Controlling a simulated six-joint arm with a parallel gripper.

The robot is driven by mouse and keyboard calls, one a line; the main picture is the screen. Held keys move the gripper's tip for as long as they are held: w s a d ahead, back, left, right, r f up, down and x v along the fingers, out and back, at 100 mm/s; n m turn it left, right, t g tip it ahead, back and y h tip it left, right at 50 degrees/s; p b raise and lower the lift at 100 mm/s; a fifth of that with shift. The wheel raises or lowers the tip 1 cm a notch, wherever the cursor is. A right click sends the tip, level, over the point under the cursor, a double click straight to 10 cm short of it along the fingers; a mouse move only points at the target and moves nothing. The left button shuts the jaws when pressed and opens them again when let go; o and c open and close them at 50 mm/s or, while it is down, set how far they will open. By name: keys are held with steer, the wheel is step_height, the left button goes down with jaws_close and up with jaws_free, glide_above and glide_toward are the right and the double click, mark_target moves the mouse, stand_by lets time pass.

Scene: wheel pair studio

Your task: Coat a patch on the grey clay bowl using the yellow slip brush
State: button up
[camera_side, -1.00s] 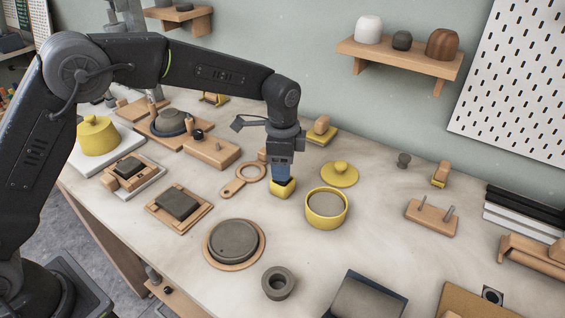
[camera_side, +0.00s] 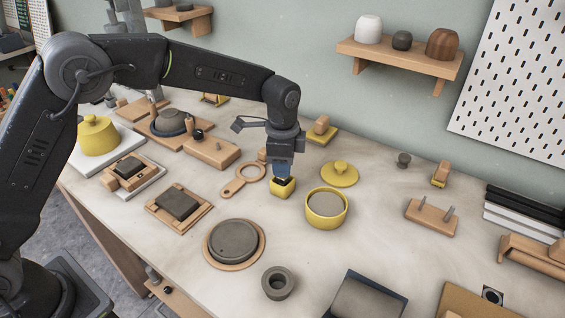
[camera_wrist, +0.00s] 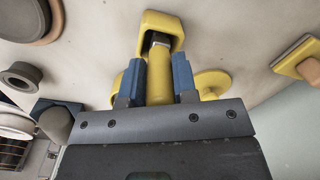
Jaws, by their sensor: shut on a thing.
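My gripper (camera_wrist: 158,85) is shut on the yellow slip brush (camera_wrist: 160,88), whose yellow handle stands between the blue fingers in the wrist view. A yellow block-like holder (camera_wrist: 152,19) with a dark opening is just past the fingertips; I cannot tell whether the brush is clear of it. In the side view my gripper (camera_side: 283,173) is directly above this holder (camera_side: 281,189), and the brush is mostly hidden. A dark grey rounded piece, apparently the clay bowl (camera_side: 170,121), sits on a wooden stand at the back left, well away from my gripper.
An open yellow pot (camera_side: 326,218) with grey contents stands right of the holder, its yellow lid (camera_side: 340,177) behind. A wooden ring-handled tool (camera_side: 233,187) lies to the left. A grey disc (camera_side: 232,243) and a grey ring (camera_side: 278,283) lie in front.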

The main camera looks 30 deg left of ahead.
jaws_close()
steer(key=shift+r, duration=0.1)
steer(key=shift+r, duration=2.9)
steer(key=s+d+r+t+h, duration=0.2)
steer(key=d+r+h, duration=0.15)
steer(key=d, duration=0.55)
steer(key=shift+s+d+f, duration=0.1)
steer(key=shift+d+f, duration=0.15)
steer(key=shift+f, duration=1.15)
steer(key=shift+d+f, duration=0.2)
steer(key=shift+f, duration=1.2)
